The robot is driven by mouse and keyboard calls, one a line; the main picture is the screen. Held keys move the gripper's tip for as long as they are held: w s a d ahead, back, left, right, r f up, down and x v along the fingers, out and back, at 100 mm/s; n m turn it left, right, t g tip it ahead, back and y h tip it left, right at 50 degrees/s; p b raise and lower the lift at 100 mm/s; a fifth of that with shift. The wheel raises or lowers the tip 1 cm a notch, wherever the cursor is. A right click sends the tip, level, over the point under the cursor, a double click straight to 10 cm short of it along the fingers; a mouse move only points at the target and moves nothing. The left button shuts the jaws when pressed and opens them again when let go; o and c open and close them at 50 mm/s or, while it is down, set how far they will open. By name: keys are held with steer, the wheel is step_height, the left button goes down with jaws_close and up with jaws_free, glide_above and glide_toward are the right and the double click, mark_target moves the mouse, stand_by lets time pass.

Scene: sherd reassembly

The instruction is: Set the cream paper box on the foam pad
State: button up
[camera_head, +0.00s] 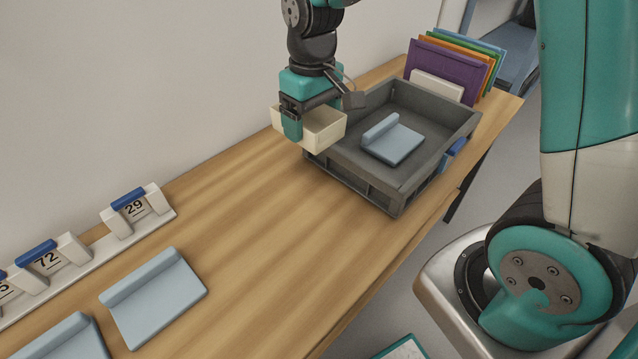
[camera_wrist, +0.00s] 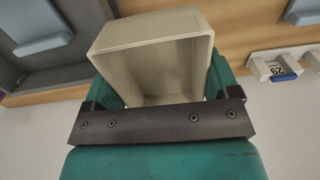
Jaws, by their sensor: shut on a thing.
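The cream paper box (camera_head: 324,130) is an open-topped box held in my gripper (camera_head: 308,116), at the left corner of the grey crate in the head view. In the wrist view, the box (camera_wrist: 160,65) sits between the two teal fingers of my gripper (camera_wrist: 162,88), with its hollow inside showing. Light blue foam pads with a raised edge are in view: one foam pad (camera_head: 396,144) lies inside the grey crate, another pad (camera_head: 155,300) lies on the table at lower left, and a third pad (camera_head: 70,342) is cut off by the frame's bottom edge. These pads look empty.
The grey crate (camera_head: 398,197) has raised walls and stands at the table's right part. Coloured folders (camera_head: 447,68) and a white block (camera_head: 437,86) stand behind it. Number holders (camera_head: 136,208) line the wall side at left. The middle of the wooden table (camera_head: 255,215) is clear.

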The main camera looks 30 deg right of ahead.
mark_target(313, 200)
step_height(313, 200, down, 18)
steer(key=shift+f+b, duration=0.15)
steer(key=shift+b, duration=0.3)
steer(key=shift+f, duration=0.1)
steer(key=shift+f, duration=0.15)
steer(key=o, duration=0.8)
